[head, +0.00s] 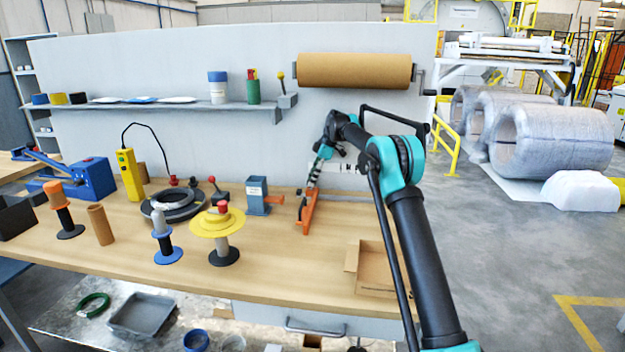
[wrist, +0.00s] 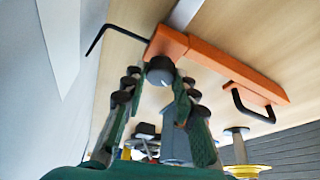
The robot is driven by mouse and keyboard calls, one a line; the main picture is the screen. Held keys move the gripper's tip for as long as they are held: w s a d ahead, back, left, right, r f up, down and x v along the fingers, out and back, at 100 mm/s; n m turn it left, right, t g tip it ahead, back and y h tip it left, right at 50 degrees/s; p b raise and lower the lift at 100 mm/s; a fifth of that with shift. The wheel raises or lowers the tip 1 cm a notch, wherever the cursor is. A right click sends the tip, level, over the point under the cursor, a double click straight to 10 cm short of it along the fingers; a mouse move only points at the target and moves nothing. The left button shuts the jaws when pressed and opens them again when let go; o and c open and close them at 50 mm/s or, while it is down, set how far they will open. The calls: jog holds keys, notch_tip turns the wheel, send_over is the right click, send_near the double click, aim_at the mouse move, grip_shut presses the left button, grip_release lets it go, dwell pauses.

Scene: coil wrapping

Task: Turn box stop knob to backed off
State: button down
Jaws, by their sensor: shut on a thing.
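The box stop is an orange bar (head: 308,213) on the bench top, right of centre in the head view. In the wrist view the orange bar (wrist: 232,72) runs from top centre to the right, with a black handle (wrist: 240,104) on its side. The dark round knob (wrist: 160,70) sits at the bar's left end. My gripper (wrist: 160,80) has its two fingers closed in on the knob, one at each side. In the head view my gripper (head: 311,183) reaches down over the bar, and the knob is hidden there. I cannot read the knob's setting.
An open cardboard box (head: 378,270) lies at the bench's front right. A blue-grey block (head: 257,195) stands just left of the bar. Spools, including a yellow one (head: 217,223), and a black coil (head: 172,206) stand further left. A paper roll (head: 355,71) hangs on the panel behind.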

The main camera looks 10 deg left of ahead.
dwell(0.4)
jog(key=c, duration=1.2)
grip_release()
jog(key=v, duration=0.7)
jog(key=shift+d+r, duration=0.1)
jog(key=shift+r, duration=0.05)
